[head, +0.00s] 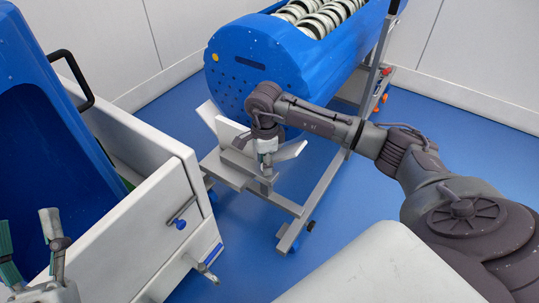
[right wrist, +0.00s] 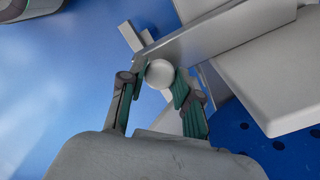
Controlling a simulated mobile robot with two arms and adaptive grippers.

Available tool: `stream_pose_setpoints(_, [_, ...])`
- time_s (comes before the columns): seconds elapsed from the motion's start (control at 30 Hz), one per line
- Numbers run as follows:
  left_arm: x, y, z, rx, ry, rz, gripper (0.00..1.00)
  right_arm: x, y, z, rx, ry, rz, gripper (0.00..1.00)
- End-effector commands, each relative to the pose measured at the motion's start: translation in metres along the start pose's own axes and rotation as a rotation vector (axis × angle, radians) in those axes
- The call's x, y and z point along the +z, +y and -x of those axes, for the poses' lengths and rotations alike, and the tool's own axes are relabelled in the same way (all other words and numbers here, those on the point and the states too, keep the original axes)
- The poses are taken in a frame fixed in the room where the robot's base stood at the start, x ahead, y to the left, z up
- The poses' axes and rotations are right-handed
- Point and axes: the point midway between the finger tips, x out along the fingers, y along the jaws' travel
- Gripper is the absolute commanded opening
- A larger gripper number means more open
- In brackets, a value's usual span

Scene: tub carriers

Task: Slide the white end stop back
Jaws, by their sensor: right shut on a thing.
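The white end stop (head: 232,131) is an angled set of pale plates at the near end of the trolley, in front of the blue tub with rollers (head: 255,75). My right gripper (head: 266,160) is down over it from above. In the right wrist view the right gripper (right wrist: 160,80) is shut on a round white knob (right wrist: 159,73), beside a grey bar (right wrist: 195,38) and pale plates (right wrist: 270,85). How the knob joins the stop is hidden. My left gripper (head: 29,240) is at the lower left, fingers apart and empty.
A white carrier (head: 130,245) holding a blue tub (head: 35,130) stands on the left, with a black handle (head: 75,75) and a small latch (head: 181,222). The trolley's grey frame (head: 315,205) stands on wheels. Blue floor (head: 235,255) is clear between them.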

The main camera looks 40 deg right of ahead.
Motion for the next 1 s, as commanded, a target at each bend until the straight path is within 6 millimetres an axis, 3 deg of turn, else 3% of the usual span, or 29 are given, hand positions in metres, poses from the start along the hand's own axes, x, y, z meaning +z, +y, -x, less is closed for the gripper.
stream_pose_setpoints(0.37, [0.063,-0.010,0.014,-0.020,-0.407,-0.016,0.57,0.041,0.041,0.002,0.004,-0.007,0.006,0.00])
stream_pose_setpoints(0.77, [0.070,-0.011,0.018,-0.022,-0.446,-0.017,0.57,0.046,0.046,0.000,0.008,-0.010,0.006,0.00])
stream_pose_setpoints(0.8, [0.070,-0.011,0.018,-0.022,-0.446,-0.017,0.57,0.046,0.046,0.000,0.008,-0.010,0.006,0.39])
stream_pose_setpoints(0.9, [0.070,-0.010,0.018,-0.022,-0.445,-0.017,0.57,0.046,0.046,0.000,0.007,-0.010,0.006,0.55])
stream_pose_setpoints(1.0, [0.070,-0.011,0.018,-0.022,-0.445,-0.017,0.57,0.045,0.045,0.000,0.006,-0.009,0.005,0.57])
